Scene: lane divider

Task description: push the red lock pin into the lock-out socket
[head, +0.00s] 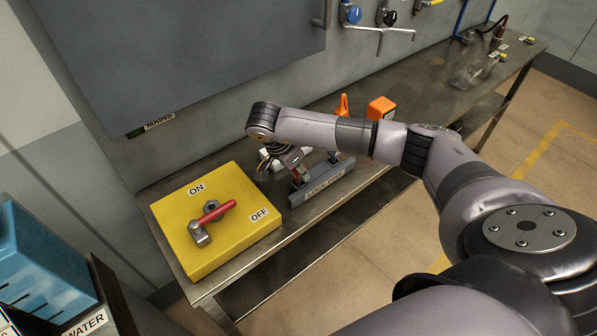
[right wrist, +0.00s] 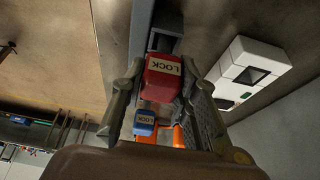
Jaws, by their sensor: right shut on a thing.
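The red lock pin (right wrist: 163,80), marked LOCK, sits between the two fingers of my right gripper (right wrist: 160,92) in the right wrist view; the gripper is shut on it. In the head view my right gripper (head: 297,168) points down at the grey lock pin rack (head: 322,184); I cannot tell whether the pin is clear of the rack. A yellow box (head: 180,220) marked ON and OFF stands left of the rack, with a red-handled lever (head: 218,212) and a grey hex fitting on top. I cannot make out for certain which part is the lock-out socket. My left gripper is out of view.
A blue LOCK pin (right wrist: 145,122) is close to my right gripper's finger. A white device (right wrist: 247,75) with a dark display lies beside the gripper. Orange items (head: 380,108) stand behind my forearm. A grey panel (head: 190,50) hangs above the bench.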

